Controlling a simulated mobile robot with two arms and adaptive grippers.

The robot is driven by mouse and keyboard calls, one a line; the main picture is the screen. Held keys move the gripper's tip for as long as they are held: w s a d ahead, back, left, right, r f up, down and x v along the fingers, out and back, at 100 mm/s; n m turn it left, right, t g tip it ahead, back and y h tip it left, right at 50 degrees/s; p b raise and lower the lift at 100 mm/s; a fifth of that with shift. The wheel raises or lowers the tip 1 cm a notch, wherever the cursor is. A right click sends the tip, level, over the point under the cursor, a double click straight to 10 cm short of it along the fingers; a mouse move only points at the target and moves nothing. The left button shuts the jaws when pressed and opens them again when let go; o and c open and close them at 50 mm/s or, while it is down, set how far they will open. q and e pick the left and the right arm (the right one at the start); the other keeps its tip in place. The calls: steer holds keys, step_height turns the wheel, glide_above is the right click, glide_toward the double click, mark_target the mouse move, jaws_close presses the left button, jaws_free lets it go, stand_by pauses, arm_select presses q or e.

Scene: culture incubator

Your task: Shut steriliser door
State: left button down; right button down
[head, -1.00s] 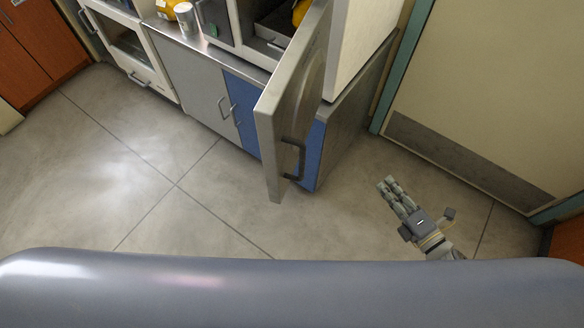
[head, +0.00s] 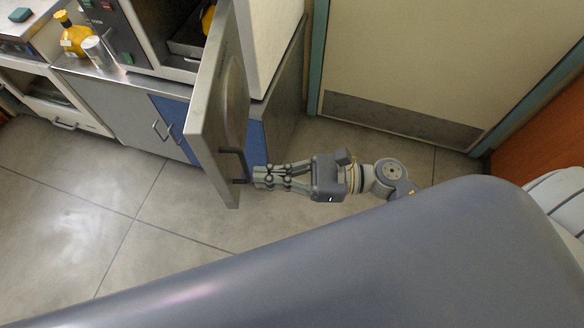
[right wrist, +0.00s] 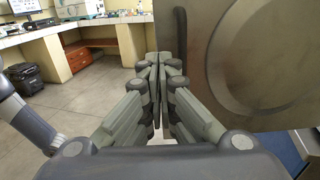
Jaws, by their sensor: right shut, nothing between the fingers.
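The steriliser door (head: 212,105) is a thick grey metal door, swung wide open and jutting toward me from the steriliser (head: 128,38). My left gripper is not in view.
The steriliser stands on a counter (head: 90,75) over grey and blue cabinets (head: 172,120). A cream door (head: 420,60) is at the right.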

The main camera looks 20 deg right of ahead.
mark_target(224, 176)
steer(key=p+x, duration=0.2)
steer(key=x, duration=0.3)
steer(key=shift+w+r, duration=0.1)
steer(key=shift+a, duration=0.3)
steer(key=shift+w, duration=0.1)
